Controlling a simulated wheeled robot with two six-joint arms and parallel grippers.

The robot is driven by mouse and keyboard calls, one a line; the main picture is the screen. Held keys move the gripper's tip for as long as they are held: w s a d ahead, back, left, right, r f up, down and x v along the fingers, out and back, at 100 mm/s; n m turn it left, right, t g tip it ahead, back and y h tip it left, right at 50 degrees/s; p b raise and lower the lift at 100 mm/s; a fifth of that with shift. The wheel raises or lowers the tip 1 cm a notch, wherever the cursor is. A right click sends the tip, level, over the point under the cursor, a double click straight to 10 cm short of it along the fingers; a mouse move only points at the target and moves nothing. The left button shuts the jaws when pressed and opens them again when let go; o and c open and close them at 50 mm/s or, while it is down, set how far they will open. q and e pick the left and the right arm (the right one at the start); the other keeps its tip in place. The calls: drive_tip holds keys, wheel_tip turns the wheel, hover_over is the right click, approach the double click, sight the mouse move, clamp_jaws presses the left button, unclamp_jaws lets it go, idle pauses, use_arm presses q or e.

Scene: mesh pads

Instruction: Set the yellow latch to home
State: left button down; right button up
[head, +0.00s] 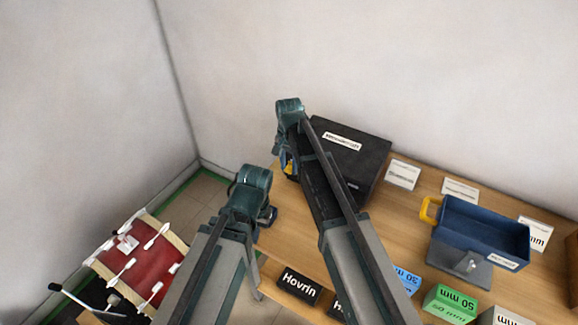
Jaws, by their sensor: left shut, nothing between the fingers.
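A small yellow part (287,159) shows at the left edge of a black box (358,160) with a white label, mostly hidden behind my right arm. I cannot tell whether it is the latch. Another yellow piece (427,209) sticks out at the left end of a blue bin (484,232). My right gripper (289,170) is at the left side of the black box, largely covered by its own arm, so its fingers cannot be made out. My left gripper (267,216) is lower, shut and empty, near the table's left edge.
The wooden table (402,227) also bears white label cards (403,174), a green 50 mm block (450,303) and black name signs (299,285). A red panel with white levers (140,262) stands at lower left. Walls close off the back and left.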

clamp_jaws()
drive_tip(key=shift+w+d+r+g+y, duration=0.15)
drive_tip(key=shift+w+d+g+y, duration=0.15)
drive_tip(key=shift+w+g, duration=0.25)
drive_tip(key=shift+w+g+y, duration=0.2)
drive_tip(key=shift+g+y, duration=0.05)
drive_tip(key=shift+y, duration=0.05)
drive_tip(key=shift+s+d+r+g, duration=0.1)
drive_tip(key=shift+d+g, duration=0.05)
drive_tip(key=shift+g, duration=0.15)
drive_tip(key=o, duration=0.5)
unclamp_jaws()
